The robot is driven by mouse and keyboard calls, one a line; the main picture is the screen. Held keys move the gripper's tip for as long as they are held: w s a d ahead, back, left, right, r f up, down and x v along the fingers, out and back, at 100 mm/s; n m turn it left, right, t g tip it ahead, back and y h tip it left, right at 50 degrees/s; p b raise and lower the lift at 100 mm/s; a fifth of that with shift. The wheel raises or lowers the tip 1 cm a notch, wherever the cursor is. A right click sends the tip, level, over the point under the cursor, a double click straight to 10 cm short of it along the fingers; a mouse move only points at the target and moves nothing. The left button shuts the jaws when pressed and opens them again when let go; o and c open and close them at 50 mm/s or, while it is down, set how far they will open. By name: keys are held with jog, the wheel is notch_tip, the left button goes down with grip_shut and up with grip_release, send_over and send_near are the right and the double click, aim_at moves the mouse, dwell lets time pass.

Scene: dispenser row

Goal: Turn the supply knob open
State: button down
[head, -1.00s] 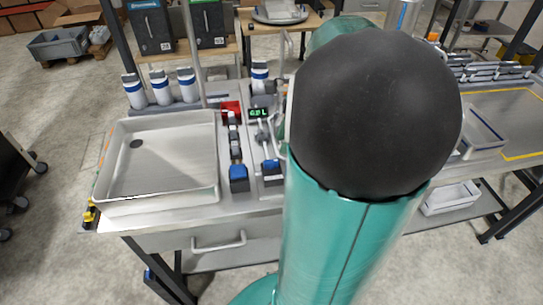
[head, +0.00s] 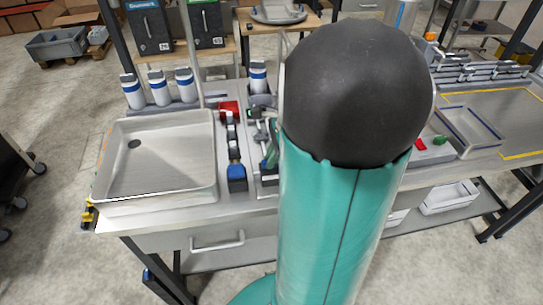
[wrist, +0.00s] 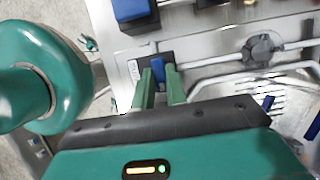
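A small blue knob (wrist: 158,72) on a dark base with a pale label shows in the wrist view. I take it for the supply knob. My gripper (wrist: 159,75) has its two green fingers on either side of the knob, with the blue filling the narrow gap at the tips. I cannot tell whether the fingers touch it. In the head view my arm covers most of this spot; only a bit of green shows beside the dispenser column, and the knob cannot be made out there.
A metal sink basin (head: 160,160) is at left on the bench. A red-topped dispenser column with a blue block (head: 237,178) stands beside my arm. In the wrist view a pipe with a grey round fitting (wrist: 262,48) runs right of the knob, and a larger blue block (wrist: 133,12) is above.

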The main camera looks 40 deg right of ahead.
jog(key=shift+n, duration=0.4)
jog(key=n+g, duration=0.1)
jog(key=n, duration=0.2)
jog(key=shift+w+n+y, duration=0.15)
jog(key=shift+n+y, duration=0.15)
jog(key=shift+y, duration=0.1)
jog(key=n+g, duration=0.2)
jog(key=n, duration=0.2)
jog(key=shift+w+n, duration=0.1)
jog(key=shift+n, duration=0.2)
jog(key=n+g, duration=0.1)
jog(key=n, duration=0.1)
jog(key=n+g, duration=0.1)
jog(key=n, duration=0.1)
jog(key=shift+w+h, duration=0.1)
jog(key=shift+h, duration=0.2)
jog(key=n+g+h, duration=0.1)
jog(key=n, duration=0.3)
jog(key=shift+a+n, duration=0.1)
jog(key=shift+n, duration=0.5)
jog(key=c, duration=1.4)
grip_release()
jog(key=shift+c, duration=0.2)
